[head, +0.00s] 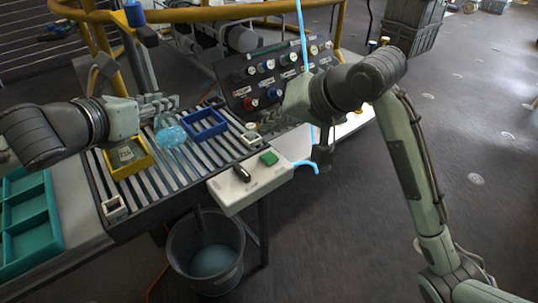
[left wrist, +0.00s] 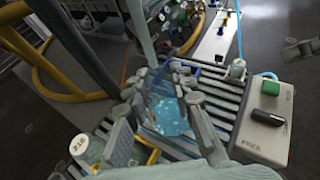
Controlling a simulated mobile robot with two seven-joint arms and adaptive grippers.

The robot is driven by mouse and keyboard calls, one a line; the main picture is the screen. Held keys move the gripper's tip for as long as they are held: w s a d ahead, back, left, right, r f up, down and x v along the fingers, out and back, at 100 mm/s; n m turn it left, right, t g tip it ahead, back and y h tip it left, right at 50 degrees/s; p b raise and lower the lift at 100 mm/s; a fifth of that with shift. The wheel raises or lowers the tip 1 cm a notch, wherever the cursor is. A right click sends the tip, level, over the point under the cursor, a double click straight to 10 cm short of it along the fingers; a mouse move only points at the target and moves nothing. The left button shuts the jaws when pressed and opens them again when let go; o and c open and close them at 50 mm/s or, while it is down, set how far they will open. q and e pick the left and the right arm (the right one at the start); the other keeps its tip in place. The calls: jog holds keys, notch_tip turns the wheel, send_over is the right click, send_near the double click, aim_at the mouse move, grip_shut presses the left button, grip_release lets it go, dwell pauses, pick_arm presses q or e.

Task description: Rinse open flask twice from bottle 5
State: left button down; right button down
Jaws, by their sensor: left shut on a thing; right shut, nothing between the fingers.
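A clear, light blue flask (head: 171,136) hangs at the fingers of my left gripper (head: 168,108), over the slatted rack. In the left wrist view the flask (left wrist: 168,113) lies between the fingers of my left gripper (left wrist: 160,103), which are shut on it. Its mouth and how much liquid it holds are not clear. My right gripper (head: 272,118) is shut and empty in front of the dark panel, its fingers partly hidden. I cannot tell which container is bottle 5.
The dark panel (head: 236,92) carries several coloured knobs. A blue frame (head: 222,128) and a yellow tray (head: 118,172) sit on the slatted rack (head: 160,192). A white box (head: 228,192) has a green button and a dark lever. A bucket (head: 180,262) with bluish liquid stands below.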

notch_tip(320, 180, up, 6)
dwell(0.9)
